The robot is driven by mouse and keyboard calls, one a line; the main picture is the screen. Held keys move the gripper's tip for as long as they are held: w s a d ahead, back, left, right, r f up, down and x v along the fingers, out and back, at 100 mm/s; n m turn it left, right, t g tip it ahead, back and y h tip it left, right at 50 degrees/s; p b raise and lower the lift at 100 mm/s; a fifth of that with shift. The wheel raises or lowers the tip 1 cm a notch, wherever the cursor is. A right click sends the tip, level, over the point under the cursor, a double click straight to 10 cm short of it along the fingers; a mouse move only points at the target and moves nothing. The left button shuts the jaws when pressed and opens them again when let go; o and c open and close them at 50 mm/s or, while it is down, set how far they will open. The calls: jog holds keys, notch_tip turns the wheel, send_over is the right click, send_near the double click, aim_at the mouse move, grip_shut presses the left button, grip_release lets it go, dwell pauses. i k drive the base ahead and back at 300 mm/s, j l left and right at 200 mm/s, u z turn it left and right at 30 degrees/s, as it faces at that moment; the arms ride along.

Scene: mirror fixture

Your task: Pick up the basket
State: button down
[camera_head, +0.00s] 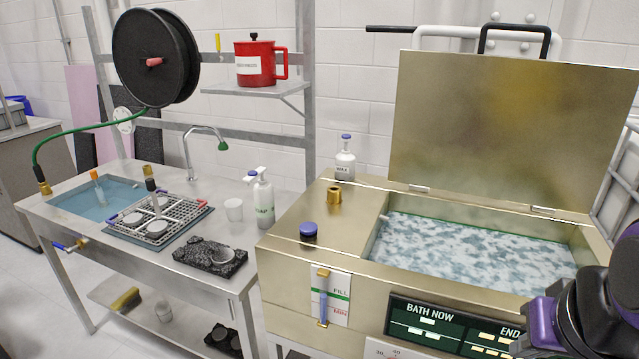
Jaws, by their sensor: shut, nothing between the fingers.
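The basket (158,222) is a silvery wire-grid basket on the left steel bench. It has an upright grey handle with a dark grip at its middle and small coloured ends at its rim. It sits over a dark blue recess at the edge of the sink and holds round grey pieces. My gripper (528,343), dark with purple parts behind it, is at the bottom right corner, in front of the bath. It is shut and empty, far from the basket, and partly cut off by the frame edge.
A gold bath (330,250) with foamy liquid and a raised lid (510,130) stands at the right. A white bottle (263,200), a cup (234,209) and a black tray (205,262) are near the basket. A tap (190,150) and hose reel (150,55) rise behind it.

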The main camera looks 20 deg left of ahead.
aim_at(150, 182)
jog(key=u, duration=1.65)
jog(key=i+j+z, duration=0.15)
jog(key=z, duration=0.85)
jog(key=i+j+z, duration=0.1)
jog(key=j+z, duration=0.2)
jog(key=i+j+z, duration=0.1)
jog(key=j+z, duration=0.2)
jog(key=j, duration=0.2)
jog(key=j+z, duration=0.25)
jog(key=j, duration=0.55)
jog(key=j+z, duration=0.3)
jog(key=j, duration=2.25)
jog(key=k+z, duration=0.05)
